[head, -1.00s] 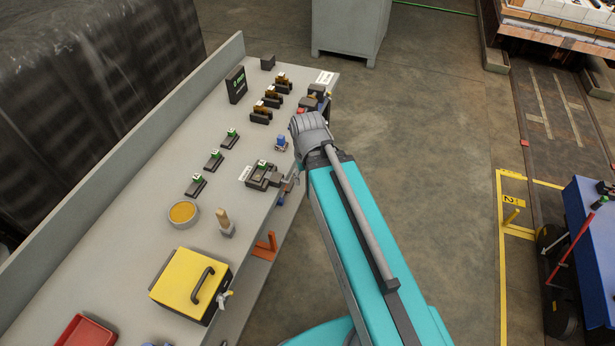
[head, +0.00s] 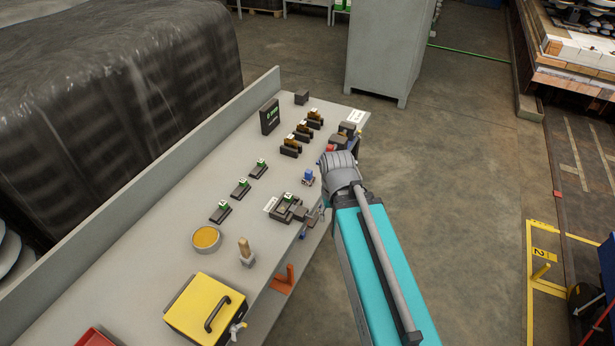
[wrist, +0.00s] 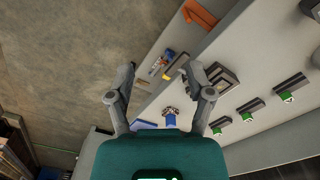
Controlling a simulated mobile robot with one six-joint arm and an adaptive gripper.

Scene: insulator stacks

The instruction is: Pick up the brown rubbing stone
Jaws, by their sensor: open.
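Three brown-topped pieces on dark bases stand in a row near the far end of the grey bench, the middle one (head: 303,130) with a small pale top. I cannot tell for sure which brown thing is the rubbing stone. A small dark block (head: 302,97) stands behind them. My gripper (wrist: 157,72) is open and empty above the bench's front edge; in the head view my arm mostly hides it. In the wrist view a yellowish-dark piece (wrist: 175,66) shows near its right fingertip, and a blue-based item (wrist: 171,117) between the finger bases.
A dark tray (head: 287,207) sits near the front edge of the bench (head: 175,235). Several green-tagged blocks (head: 241,188), a yellow-filled bowl (head: 206,239), a wooden-handled brush (head: 245,252) and a yellow box (head: 205,308) stand nearby. A grey cabinet (head: 385,55) stands beyond.

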